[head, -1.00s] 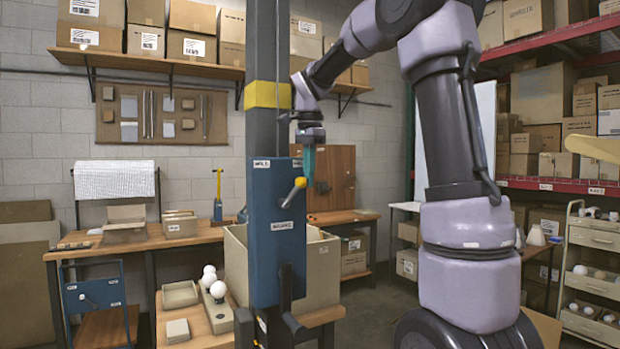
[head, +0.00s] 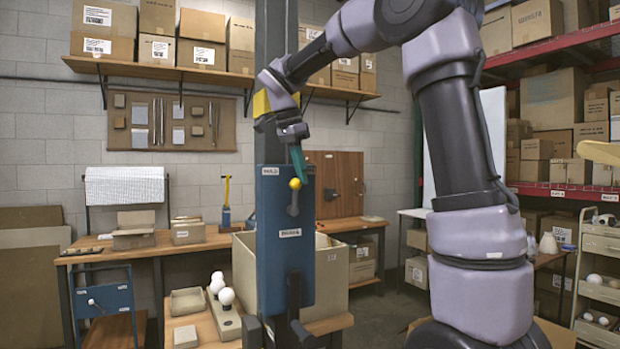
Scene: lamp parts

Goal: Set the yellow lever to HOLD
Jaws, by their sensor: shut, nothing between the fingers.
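The blue lever box (head: 285,260) is fixed to a dark upright post. A white label at its upper left (head: 270,171) appears to read HOLD; a lower label (head: 290,233) is too small to read surely. The yellow lever's knob (head: 295,184) stands almost straight above its dark pivot, leaning slightly right, to the right of the upper label. My gripper (head: 300,176) reaches down from above with its teal fingers shut and empty. Its tips are at the knob's upper right side, seemingly touching it; exact contact cannot be told.
A large beige bin (head: 335,270) stands behind the post. A wooden workbench (head: 190,243) runs along the wall, with white bulbs (head: 225,296) on a stand at lower left. A dark crank (head: 297,320) juts from the box's lower front.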

